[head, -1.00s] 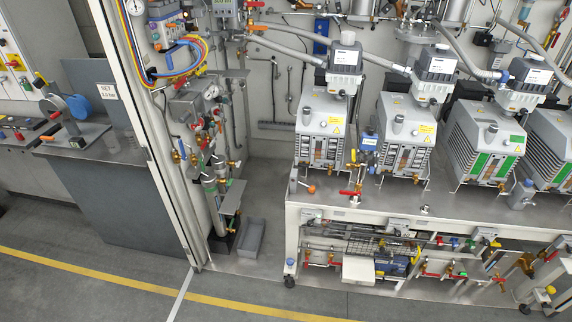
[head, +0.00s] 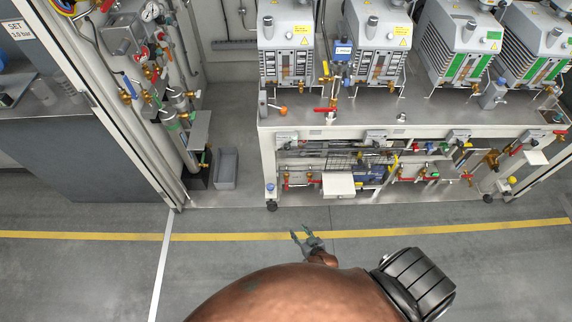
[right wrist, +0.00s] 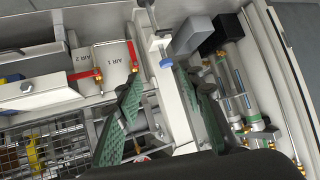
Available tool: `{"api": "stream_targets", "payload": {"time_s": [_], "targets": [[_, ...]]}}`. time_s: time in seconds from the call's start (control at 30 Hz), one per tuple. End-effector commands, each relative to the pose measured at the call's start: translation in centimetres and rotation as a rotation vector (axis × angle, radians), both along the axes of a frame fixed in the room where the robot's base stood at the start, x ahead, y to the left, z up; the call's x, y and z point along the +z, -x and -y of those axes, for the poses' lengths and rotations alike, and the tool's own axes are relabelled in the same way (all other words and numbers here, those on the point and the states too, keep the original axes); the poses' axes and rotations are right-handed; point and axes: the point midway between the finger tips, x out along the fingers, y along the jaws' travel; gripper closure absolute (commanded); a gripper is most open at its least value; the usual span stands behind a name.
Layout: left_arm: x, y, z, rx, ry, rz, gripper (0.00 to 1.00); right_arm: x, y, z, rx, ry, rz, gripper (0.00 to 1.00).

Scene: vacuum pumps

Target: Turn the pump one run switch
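The leftmost pump (head: 286,40), a grey ribbed unit, stands at the left end of the bench; I cannot read a number on it. A small grey box (head: 287,138) sits on the bench's front edge below it. It may carry the run switch, but it is too small to tell. My right gripper (head: 307,238) is in front of the bench, apart from it, seen against the floor. In the right wrist view its two green-padded fingers (right wrist: 160,78) are spread with nothing held between them. No switch can be made out clearly there. My left gripper is out of view.
More pumps (head: 376,40) stand to the right, with similar boxes along the bench edge (head: 340,130). Red-handled valves and pipes fill the lower shelf. A grey bin (head: 226,168) stands left of the bench. The floor (head: 90,270) in front is clear.

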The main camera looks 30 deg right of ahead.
Motion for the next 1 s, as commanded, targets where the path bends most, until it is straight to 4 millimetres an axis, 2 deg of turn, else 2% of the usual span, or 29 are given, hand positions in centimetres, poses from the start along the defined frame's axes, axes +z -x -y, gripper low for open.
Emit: {"api": "stream_targets", "payload": {"time_s": [0.03, 0.1, 0.2, 0.3, 0.4, 0.5, 0.6, 0.67, 1.0], "targets": [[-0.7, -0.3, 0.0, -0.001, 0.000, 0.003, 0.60, 2.3, -3.5, 0.4, -0.038, -0.004, 0.086, 0.64], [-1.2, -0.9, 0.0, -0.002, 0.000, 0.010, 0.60, 6.0, -7.7, 1.2, -0.101, -0.008, 0.199, 0.64], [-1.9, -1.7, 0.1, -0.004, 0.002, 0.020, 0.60, 11.6, -12.9, 2.6, -0.204, -0.019, 0.352, 0.64], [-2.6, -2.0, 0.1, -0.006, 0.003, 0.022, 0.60, 16.9, -16.7, 4.2, -0.311, -0.035, 0.479, 0.64], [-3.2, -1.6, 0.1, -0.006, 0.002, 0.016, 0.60, 21.3, -19.2, 5.5, -0.409, -0.057, 0.570, 0.64], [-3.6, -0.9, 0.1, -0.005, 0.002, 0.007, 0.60, 24.4, -20.6, 6.4, -0.484, -0.080, 0.625, 0.64], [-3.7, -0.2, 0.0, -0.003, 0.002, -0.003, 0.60, 26.0, -21.2, 7.0, -0.527, -0.096, 0.651, 0.64], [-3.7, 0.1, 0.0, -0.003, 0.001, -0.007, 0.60, 26.5, -21.4, 7.1, -0.538, -0.099, 0.657, 0.64], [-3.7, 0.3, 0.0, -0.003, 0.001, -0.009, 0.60, 26.6, -21.4, 7.1, -0.539, -0.101, 0.658, 0.64]]}}
